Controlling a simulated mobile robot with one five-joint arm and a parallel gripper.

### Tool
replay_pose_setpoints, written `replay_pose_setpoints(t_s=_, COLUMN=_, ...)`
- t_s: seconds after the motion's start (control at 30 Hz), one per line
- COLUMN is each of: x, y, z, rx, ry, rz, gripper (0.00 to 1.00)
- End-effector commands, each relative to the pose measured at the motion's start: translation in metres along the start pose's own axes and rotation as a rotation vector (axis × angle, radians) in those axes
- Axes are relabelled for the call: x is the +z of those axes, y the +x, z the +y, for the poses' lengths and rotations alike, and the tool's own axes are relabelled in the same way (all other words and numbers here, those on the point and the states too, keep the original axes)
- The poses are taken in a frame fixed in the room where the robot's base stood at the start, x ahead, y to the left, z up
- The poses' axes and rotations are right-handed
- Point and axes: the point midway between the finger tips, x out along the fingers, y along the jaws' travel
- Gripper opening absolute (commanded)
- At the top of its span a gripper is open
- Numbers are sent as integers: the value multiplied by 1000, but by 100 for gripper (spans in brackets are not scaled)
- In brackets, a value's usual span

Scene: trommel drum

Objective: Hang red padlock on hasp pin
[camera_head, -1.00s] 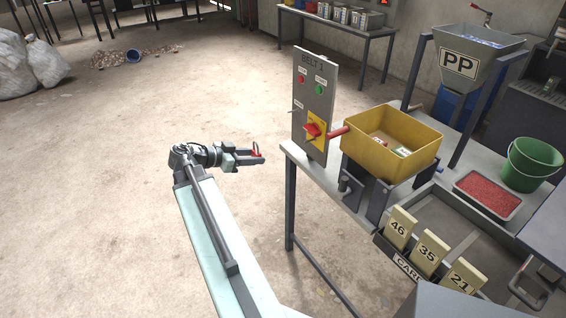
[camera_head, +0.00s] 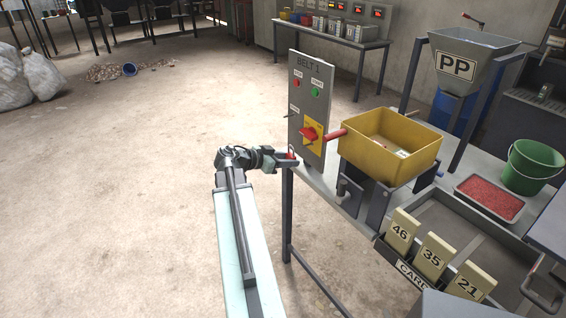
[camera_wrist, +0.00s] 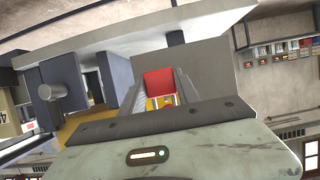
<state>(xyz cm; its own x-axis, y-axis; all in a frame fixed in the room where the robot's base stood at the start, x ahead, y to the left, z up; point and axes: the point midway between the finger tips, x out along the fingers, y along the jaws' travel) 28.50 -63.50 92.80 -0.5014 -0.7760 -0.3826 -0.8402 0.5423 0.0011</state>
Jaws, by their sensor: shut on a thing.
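My gripper (camera_head: 286,158) is shut on the red padlock (camera_head: 291,154), at the left edge of the bench beside the grey BELT 1 panel (camera_head: 309,105). In the wrist view the padlock's red body (camera_wrist: 158,82) shows between the fingers. In the head view its shackle appears to point up. The panel carries a red rotary switch (camera_head: 308,134) on a yellow plate, to the right of the padlock. A small hasp pin (camera_head: 291,115) seems to stick out at the panel's left edge; its shape is too small to tell. The padlock appears apart from it and lower.
A yellow bin (camera_head: 372,156) with a red handle stands just right of the panel. Number cards (camera_head: 434,257) stand in a holder in front of it. A green bucket (camera_head: 530,168) and a tray of red pellets (camera_head: 490,198) are farther right.

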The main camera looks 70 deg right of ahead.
Motion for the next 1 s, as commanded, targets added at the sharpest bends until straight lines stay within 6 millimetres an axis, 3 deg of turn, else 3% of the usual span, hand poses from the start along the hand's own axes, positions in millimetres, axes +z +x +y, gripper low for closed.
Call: replay_pose_setpoints(t_s=1.0, x=-14, y=63, z=-1, rx=-1, ry=0, rz=0, gripper=0)
